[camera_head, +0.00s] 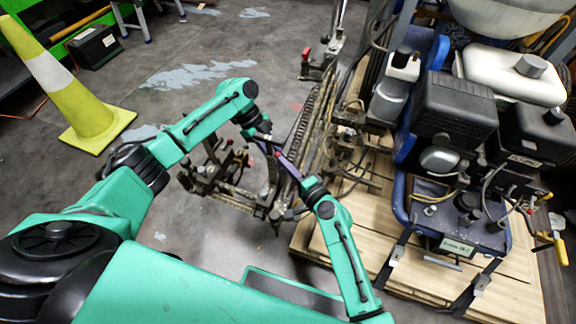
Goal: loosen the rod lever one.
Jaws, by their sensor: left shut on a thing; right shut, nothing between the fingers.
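The line striper's metal rod and bracket assembly (315,125) runs down the middle of the view, left of the engine. My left gripper (271,147) reaches down to this assembly from the left. It is shut on a small part there, which seems to be the rod lever; the fingers and arm hide most of it. My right gripper (282,160) comes up from below and is shut and empty, very close to the left one. A red-tipped lever (228,144) stands on the bracket to the left. Another red-tipped lever (305,55) stands farther back.
The striper's engine (455,110) and blue frame (402,190) fill the right side above a wooden pallet (340,225). A yellow and white cone (85,110) stands at the left. The grey floor (200,45) between is mostly clear.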

